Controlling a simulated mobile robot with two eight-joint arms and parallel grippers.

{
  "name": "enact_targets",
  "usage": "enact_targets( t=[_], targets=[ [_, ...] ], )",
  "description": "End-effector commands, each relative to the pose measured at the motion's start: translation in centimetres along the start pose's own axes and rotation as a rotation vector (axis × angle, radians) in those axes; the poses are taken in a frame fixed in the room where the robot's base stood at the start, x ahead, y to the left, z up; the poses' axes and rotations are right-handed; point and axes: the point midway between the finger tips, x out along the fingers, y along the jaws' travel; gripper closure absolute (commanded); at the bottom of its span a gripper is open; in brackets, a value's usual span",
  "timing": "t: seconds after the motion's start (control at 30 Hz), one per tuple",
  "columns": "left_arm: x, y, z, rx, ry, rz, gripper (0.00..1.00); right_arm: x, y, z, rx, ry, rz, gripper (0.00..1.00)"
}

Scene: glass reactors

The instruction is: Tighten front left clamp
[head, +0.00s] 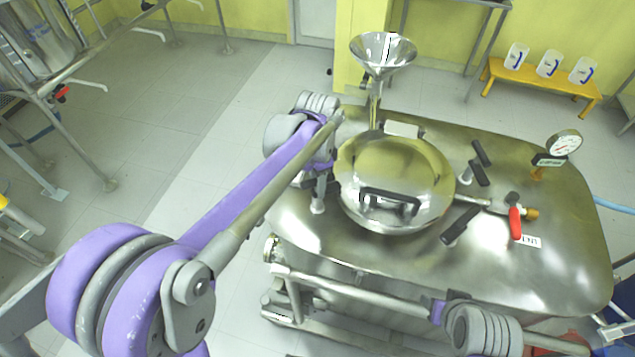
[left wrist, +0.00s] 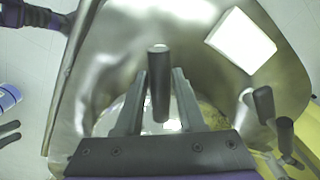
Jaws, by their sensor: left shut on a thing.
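The steel reactor lid (head: 395,165) is round and domed, with a black handle (head: 390,200) on top. My left arm reaches in from the left, and my left gripper (head: 318,178) is at the lid's left side, mostly hidden by the arm. In the left wrist view my left gripper (left wrist: 165,78) is shut on a clamp's dark handle (left wrist: 160,88), which stands between its two fingers. In the head view a short clamp post (head: 318,204) shows below the gripper. My right gripper does not show.
Other black-handled clamps (head: 477,172) stand at the lid's right. A red-handled valve (head: 515,223) and a pressure gauge (head: 564,143) lie farther right. A steel funnel (head: 383,52) rises behind the lid. A yellow bench (head: 540,76) with white jugs stands at the back right.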

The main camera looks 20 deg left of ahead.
Motion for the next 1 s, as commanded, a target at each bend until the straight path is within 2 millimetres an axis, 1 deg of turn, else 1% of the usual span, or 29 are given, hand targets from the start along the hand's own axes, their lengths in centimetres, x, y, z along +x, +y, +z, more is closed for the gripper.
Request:
enact_targets(
  t=[0.3, 0.77, 0.8, 0.83, 1.0],
  targets=[
    [0.00, -0.02, 0.01, -0.089, 0.000, 0.000, 1.00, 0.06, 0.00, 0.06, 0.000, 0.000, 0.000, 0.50],
    [0.01, -0.01, 0.02, -0.098, 0.000, 0.000, 1.00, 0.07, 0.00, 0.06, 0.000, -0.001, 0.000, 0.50],
    [0.02, -0.01, 0.02, -0.098, 0.000, 0.000, 0.52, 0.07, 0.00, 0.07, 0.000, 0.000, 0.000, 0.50],
    [0.02, -0.01, 0.02, -0.098, 0.000, 0.000, 0.48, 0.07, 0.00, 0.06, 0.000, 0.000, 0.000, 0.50],
    [0.02, -0.01, 0.01, -0.097, 0.000, 0.000, 0.48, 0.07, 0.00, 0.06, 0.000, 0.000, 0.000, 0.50]
  ],
)
